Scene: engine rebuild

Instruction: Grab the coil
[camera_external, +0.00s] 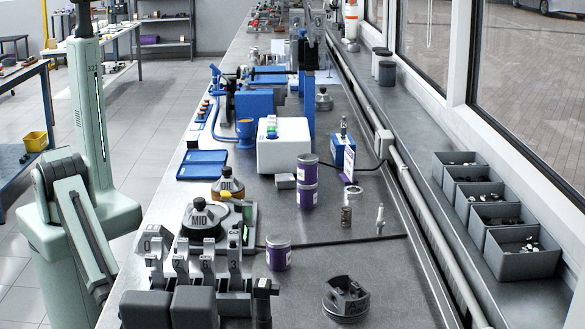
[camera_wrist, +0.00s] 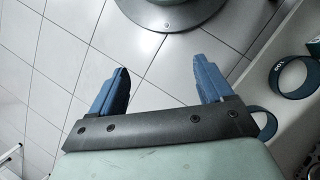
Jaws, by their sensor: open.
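A small brown ribbed piece that looks like the coil (camera_external: 346,216) stands upright on the grey bench in the external view, right of the middle. It is below a flat ring and left of a spark plug. My gripper (camera_wrist: 160,74) shows in the wrist view with its two blue fingers wide apart and nothing between them. It points at the tiled floor beside the bench. The fingers do not show in the external view, where my green arm is folded at the left. The coil is not seen in the wrist view.
Purple cans (camera_external: 279,252), a spark plug (camera_external: 380,219), a flat ring (camera_external: 353,190) and a dark piston-like part (camera_external: 346,297) stand around the coil. Numbered grey blocks (camera_external: 208,268) fill the near left. Grey bins (camera_external: 516,264) line the right ledge. Bare bench surrounds the coil.

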